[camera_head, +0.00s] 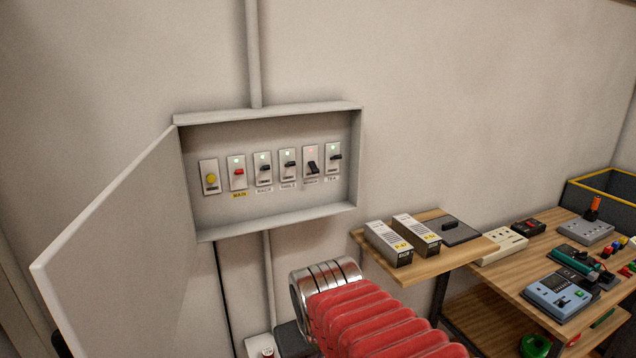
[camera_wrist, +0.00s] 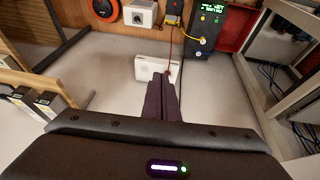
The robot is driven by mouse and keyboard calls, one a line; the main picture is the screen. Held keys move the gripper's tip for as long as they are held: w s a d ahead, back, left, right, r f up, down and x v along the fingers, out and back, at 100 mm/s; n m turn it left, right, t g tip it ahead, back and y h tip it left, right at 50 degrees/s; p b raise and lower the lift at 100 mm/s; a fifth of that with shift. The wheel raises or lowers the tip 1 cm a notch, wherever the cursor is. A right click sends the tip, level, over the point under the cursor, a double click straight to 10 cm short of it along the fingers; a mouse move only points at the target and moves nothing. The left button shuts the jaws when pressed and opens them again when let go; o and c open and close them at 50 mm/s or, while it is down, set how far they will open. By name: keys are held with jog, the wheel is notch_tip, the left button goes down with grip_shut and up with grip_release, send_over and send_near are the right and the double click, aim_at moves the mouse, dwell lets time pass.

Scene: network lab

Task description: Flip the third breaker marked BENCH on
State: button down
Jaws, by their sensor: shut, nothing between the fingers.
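The open breaker panel (camera_head: 270,218) hangs on the wall in the head view. It holds a row of switches. The breaker (camera_head: 311,166) second from the right has a red light above it and its black lever points down. Its label is too small to read surely, but its place fits the third breaker, BENCH. The neighbouring black-lever breakers show green lights and levers nearer level. My gripper (camera_wrist: 165,82) shows in the wrist view, its dark fingers together and empty, away from the panel. It does not show in the head view, where only my red arm appears.
The panel door (camera_head: 120,255) stands swung open to the left. A wooden shelf (camera_head: 440,264) with two boxes juts out right of the panel, beside a bench with instruments. In the wrist view, an open cabinet (camera_wrist: 293,95) with blue cables stands at the right.

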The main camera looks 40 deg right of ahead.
aim_at(314, 167)
jog(key=w+d+r+n+t+h, duration=0.1)
jog(key=w+d+n+h, duration=0.1)
jog(key=w+d+n, duration=0.45)
jog(key=w+d+r+n+t+h, duration=0.1)
jog(key=w+d+n+t, duration=0.15)
jog(key=d, duration=0.75)
jog(key=w+d+r+n+t+h, duration=0.1)
jog(key=w+d+n+h, duration=0.15)
jog(key=d+n, duration=0.45)
jog(key=w+a+r+n+t+y, duration=0.2)
jog(key=w+r+n+t, duration=0.6)
jog(key=n, duration=1.2)
jog(key=shift+w+a+r+y, duration=0.35)
jog(key=shift+w+r+y, duration=0.8)
jog(key=shift+r, duration=0.25)
jog(key=x, duration=1)
jog(key=shift+d+f, duration=0.1)
jog(key=shift+s+r, duration=0.25)
jog(key=shift+r, duration=0.75)
jog(key=shift+s+r, duration=0.3)
jog(key=shift+r, duration=0.7)
